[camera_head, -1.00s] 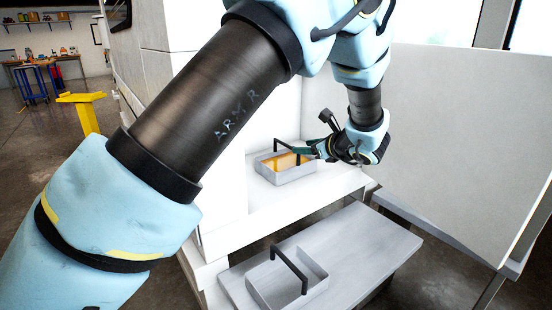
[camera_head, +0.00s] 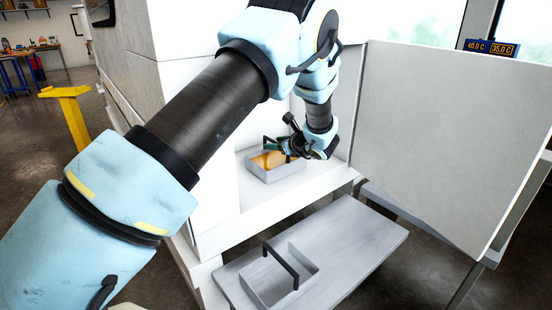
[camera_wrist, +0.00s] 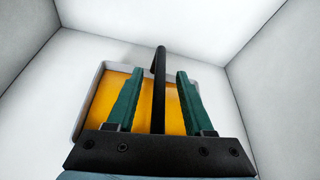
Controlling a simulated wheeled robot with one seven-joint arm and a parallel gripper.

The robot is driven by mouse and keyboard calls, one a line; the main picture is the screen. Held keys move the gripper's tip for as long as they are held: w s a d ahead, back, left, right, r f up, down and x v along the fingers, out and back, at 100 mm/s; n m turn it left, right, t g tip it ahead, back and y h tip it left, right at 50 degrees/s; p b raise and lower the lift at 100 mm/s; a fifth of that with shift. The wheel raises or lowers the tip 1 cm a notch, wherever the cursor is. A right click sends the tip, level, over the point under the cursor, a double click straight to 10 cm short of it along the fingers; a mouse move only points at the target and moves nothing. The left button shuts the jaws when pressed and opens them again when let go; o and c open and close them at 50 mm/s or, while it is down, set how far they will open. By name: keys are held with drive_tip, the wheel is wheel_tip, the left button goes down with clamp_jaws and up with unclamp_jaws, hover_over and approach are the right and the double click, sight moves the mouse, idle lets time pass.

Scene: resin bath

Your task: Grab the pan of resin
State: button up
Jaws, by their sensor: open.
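The pan of resin (camera_head: 262,175) is a grey tray with orange resin and a black arched handle. It sits on the white ledge inside the machine's bay. In the wrist view the pan (camera_wrist: 80,130) lies beyond my fingers, with orange resin showing on both sides of the handle (camera_wrist: 159,85). My gripper (camera_head: 290,146) is at the pan's right side over the handle. In the wrist view my gripper (camera_wrist: 157,95) is open, with one green finger on each side of the handle and a gap to both. Part of the pan is hidden behind the gripper.
A second grey pan (camera_head: 305,270) with a black handle and no visible resin stands on a grey table (camera_head: 365,235) below the ledge. A large pale panel (camera_head: 450,130) stands at right. White walls (camera_wrist: 40,70) enclose the bay closely. A yellow stand (camera_head: 72,115) is at left.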

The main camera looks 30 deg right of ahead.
drive_tip(key=shift+c, duration=0.2)
clamp_jaws()
idle(1.3)
